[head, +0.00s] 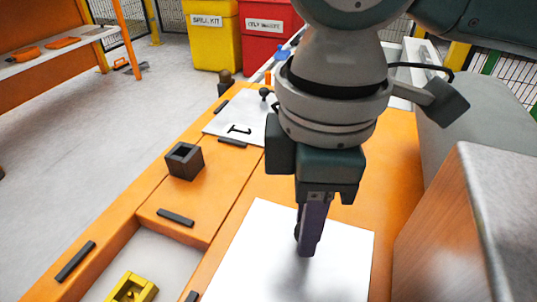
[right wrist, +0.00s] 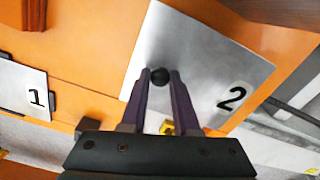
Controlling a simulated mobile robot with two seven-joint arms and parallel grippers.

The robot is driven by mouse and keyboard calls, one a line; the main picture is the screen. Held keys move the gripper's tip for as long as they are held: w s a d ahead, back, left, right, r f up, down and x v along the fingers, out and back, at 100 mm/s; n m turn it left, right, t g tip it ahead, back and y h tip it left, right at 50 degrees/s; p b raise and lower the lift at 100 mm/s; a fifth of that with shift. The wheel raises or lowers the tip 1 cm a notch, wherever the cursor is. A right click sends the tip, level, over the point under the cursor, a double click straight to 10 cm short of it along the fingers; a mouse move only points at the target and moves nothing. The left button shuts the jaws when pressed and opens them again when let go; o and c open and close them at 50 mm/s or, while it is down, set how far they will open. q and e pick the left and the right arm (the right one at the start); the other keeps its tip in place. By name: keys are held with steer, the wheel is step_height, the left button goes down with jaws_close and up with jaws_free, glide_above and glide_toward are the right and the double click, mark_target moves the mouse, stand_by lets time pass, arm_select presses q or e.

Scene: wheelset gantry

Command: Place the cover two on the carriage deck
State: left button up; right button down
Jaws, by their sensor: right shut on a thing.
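Cover two is a flat white plate (head: 268,250) in the lower middle of the head view; the right wrist view shows its black number 2 (right wrist: 231,97) and round black knob (right wrist: 160,76). My right gripper (head: 308,250) points down over the plate, its fingers shut on the knob. The fingers hide most of the knob in the head view. The plate is over the orange carriage deck (head: 393,180); I cannot tell whether it touches it. My left gripper is not in view.
A plate marked 1 (head: 225,124) with a black knob lies farther back on the deck. A dark hollow block (head: 184,161) and several dark bars stand on the left. A yellow part (head: 133,289) sits in a pale opening. A large grey-brown body (head: 480,225) bounds the right.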

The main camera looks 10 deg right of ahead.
arm_select(q)
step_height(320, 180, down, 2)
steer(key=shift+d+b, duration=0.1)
steer(key=shift+b, duration=0.8)
arm_select(e)
step_height(320, 180, down, 4)
steer(key=shift+f, duration=0.2)
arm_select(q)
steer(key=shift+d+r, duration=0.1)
arm_select(e)
steer(key=c, duration=0.7)
jaws_free()
steer(key=shift+f, duration=0.1)
steer(key=shift+o, duration=0.2)
arm_select(q)
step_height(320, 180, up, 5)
steer(key=p, duration=0.5)
arm_select(e)
step_height(320, 180, up, 11)
steer(key=shift+r, duration=0.65)
